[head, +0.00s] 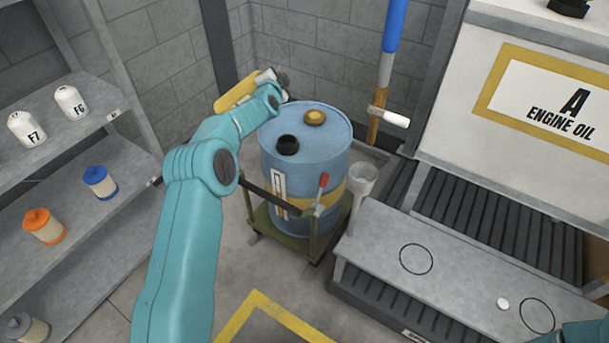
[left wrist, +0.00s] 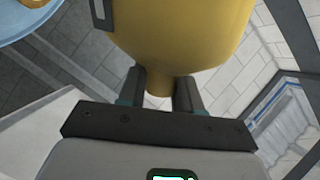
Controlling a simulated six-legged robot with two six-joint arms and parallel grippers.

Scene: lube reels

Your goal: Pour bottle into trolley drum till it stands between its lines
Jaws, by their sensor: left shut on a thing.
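The yellow bottle (head: 236,94) is held tilted well over, up beside the back left of the drum's top. My left gripper (head: 272,82) is shut on it; in the left wrist view the fingers (left wrist: 159,92) close on a narrow part below the wide yellow body (left wrist: 182,32). The blue drum (head: 305,155) with a yellow band stands upright on a green trolley (head: 290,236). Its top has a black cap (head: 288,145) and a gold cap (head: 315,117). A white gauge strip (head: 279,193) is on its front; its level cannot be read. No stream of liquid shows. My right gripper is out of view.
A shelf (head: 90,215) at left holds white bottles and orange and blue filters. A grey bench (head: 430,270) with ring marks is at right, by the engine oil cabinet (head: 545,100). A blue-topped pole (head: 385,70) and a clear container (head: 362,184) stand right of the drum.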

